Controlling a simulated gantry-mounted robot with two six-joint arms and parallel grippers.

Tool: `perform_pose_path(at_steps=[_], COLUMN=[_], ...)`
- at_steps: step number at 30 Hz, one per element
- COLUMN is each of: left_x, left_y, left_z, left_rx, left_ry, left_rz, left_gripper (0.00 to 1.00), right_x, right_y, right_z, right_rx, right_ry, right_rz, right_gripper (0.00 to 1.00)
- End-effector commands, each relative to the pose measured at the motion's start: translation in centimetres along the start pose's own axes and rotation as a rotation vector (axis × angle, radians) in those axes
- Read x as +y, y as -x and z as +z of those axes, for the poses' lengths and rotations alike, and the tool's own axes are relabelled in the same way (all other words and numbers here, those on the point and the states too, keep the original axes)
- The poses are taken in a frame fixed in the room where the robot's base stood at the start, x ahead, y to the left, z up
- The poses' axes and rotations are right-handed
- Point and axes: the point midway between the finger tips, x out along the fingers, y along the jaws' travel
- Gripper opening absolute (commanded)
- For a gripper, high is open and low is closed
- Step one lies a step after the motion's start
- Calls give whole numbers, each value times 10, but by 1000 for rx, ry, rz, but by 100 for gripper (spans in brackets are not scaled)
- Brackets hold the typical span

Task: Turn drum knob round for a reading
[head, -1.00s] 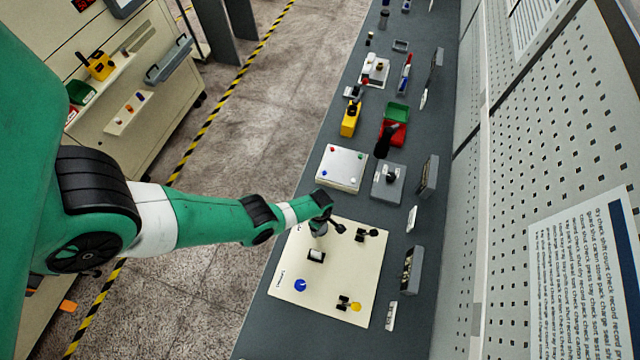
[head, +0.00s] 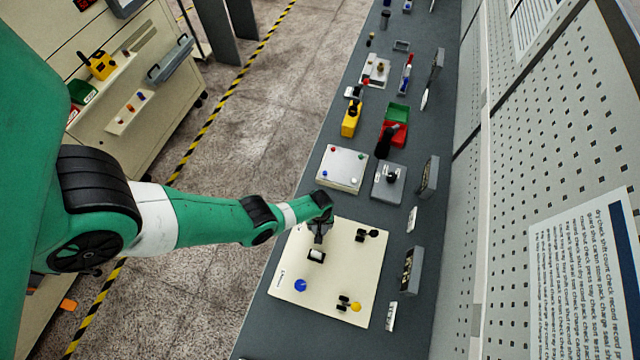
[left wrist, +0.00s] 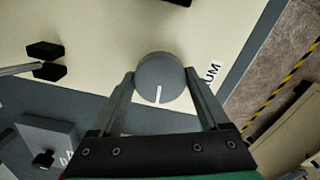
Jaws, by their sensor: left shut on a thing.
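A round grey drum knob (left wrist: 160,78) with a white pointer line stands on the cream panel (left wrist: 90,25) in the left wrist view. Its line points down the picture, toward my gripper's palm. The two fingers of my left gripper (left wrist: 160,76) are on either side of the knob, shut on it. Dark lettering "UM" (left wrist: 211,74) shows on the panel beside it. In the head view my left gripper (head: 320,232) is over the upper part of the cream panel (head: 330,285), and hides the knob there. My right gripper is in neither view.
The panel also holds a small white-faced window (head: 316,256), a blue knob (head: 301,285), a yellow knob (head: 356,307) and a black fitting (head: 368,235). A grey box (head: 388,183) and a white board (head: 342,168) stand beyond it on the bench.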

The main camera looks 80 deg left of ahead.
Motion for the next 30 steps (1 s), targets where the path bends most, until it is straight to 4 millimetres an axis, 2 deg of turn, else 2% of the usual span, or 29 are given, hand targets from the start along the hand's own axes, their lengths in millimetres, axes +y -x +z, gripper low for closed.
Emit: perform_pose_path(at_steps=[30], left_x=[-2], left_y=[-1], left_z=[-1], left_rx=[0], left_ry=[-964], left_rz=[0], left_gripper=[22], right_x=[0], right_y=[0], right_z=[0], right_rx=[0], right_ry=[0], right_rz=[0], right_gripper=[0])
